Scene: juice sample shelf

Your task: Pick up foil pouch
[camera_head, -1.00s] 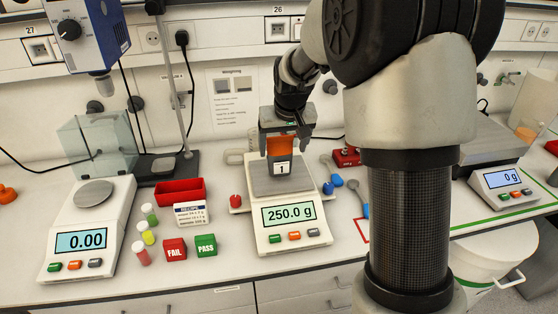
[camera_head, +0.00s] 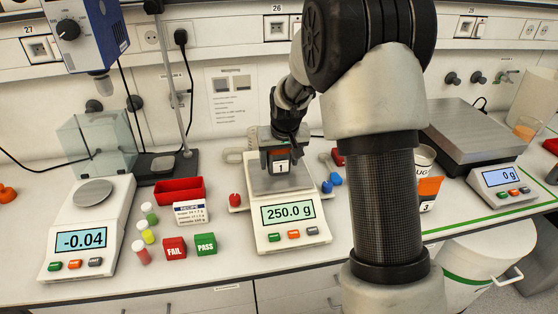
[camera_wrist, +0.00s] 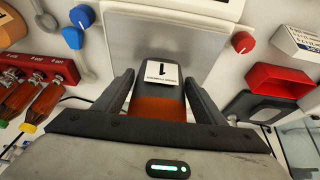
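A pouch (camera_head: 279,153), dark and orange with a white label marked "1", stands on the plate of the middle scale (camera_head: 289,240), which reads 250.0 g. My gripper (camera_head: 278,158) is lowered over it from above. In the wrist view my gripper (camera_wrist: 161,92) has one finger on each side of the pouch (camera_wrist: 158,105), with narrow gaps showing near the finger bases. Contact at the fingertips is not clear.
The left scale (camera_head: 85,232) reads -0.04. Red and blue knobs flank the plate. A large scale (camera_head: 478,140) stands right.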

